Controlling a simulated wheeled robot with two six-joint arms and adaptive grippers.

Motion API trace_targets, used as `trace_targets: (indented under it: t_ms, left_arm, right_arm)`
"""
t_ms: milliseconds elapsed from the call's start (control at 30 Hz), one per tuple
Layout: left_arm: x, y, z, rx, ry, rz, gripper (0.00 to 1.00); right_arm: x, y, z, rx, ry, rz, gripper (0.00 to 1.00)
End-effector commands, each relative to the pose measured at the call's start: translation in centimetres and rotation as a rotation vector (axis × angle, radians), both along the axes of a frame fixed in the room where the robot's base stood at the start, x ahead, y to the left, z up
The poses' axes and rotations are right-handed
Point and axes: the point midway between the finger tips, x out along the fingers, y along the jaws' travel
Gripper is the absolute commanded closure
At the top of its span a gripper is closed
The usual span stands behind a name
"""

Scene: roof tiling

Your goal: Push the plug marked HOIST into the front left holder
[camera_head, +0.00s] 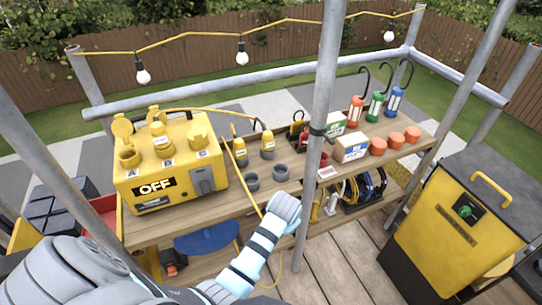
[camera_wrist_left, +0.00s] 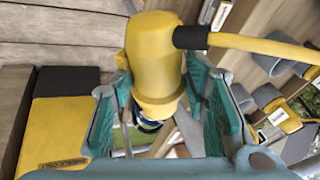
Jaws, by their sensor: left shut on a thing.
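My left gripper (camera_wrist_left: 163,100) is shut on a yellow plug (camera_wrist_left: 152,50), its teal fingers on both sides of the body. A yellow cable (camera_wrist_left: 255,44) leaves the plug to the right through a black sleeve. No marking on the held plug is readable. In the head view my left arm hides the gripper and plug. The front left holder (camera_head: 252,182) is an empty dark grey ring on the bench, beside an empty front right holder (camera_head: 281,173). Two yellow plugs (camera_head: 240,152) (camera_head: 268,142) stand in the back holders. My right gripper is not in view.
A yellow box (camera_head: 205,180) reading OFF, with a plug (camera_head: 159,137) in its middle socket, stands left of the holders. A metal post (camera_head: 319,110) rises just right of them. Boxes, lanterns and orange cups (camera_head: 378,147) fill the bench's right. A yellow cabinet (camera_head: 447,225) stands right.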

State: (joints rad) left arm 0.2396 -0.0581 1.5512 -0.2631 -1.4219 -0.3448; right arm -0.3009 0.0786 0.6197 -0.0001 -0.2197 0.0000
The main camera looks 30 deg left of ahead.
Motion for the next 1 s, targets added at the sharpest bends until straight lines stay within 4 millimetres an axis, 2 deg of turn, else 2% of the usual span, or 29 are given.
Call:
trace_targets:
  t_ms: [33, 100, 267, 467, 600, 700, 800, 900, 1000]
  left_arm:
    - [0.8, 1.7, 0.3, 0.027, 0.046, -0.089, 1.0]
    - [1.8, 3.5, 0.8, 0.074, 0.147, -0.265, 1.0]
    - [3.7, 7.1, 2.0, 0.298, 0.388, -0.712, 1.0]
    - [5.3, 11.3, 4.1, 0.79, 0.572, -1.207, 1.0]
    - [6.4, 14.5, 6.4, 1.25, 0.572, -1.467, 1.0]
    - [7.2, 16.0, 8.0, 1.493, 0.521, -1.555, 1.0]
    - [7.9, 17.1, 9.5, 1.663, 0.462, -1.592, 1.0]
    - [8.3, 17.8, 10.4, 1.766, 0.416, -1.602, 1.0]
    - [8.5, 17.9, 10.5, 1.8, 0.396, -1.603, 1.0]
  right_arm:
    - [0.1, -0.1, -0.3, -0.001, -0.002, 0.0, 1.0]
    - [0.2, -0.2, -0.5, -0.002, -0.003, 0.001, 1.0]
    - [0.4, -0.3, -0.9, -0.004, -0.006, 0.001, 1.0]
    - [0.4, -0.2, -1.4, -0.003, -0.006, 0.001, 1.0]
    - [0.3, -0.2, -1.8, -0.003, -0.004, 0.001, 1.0]
    - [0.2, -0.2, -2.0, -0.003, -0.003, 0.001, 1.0]
    - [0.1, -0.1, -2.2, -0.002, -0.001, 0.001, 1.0]
    - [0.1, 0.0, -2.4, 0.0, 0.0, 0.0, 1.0]
    - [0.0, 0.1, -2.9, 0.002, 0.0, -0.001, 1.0]
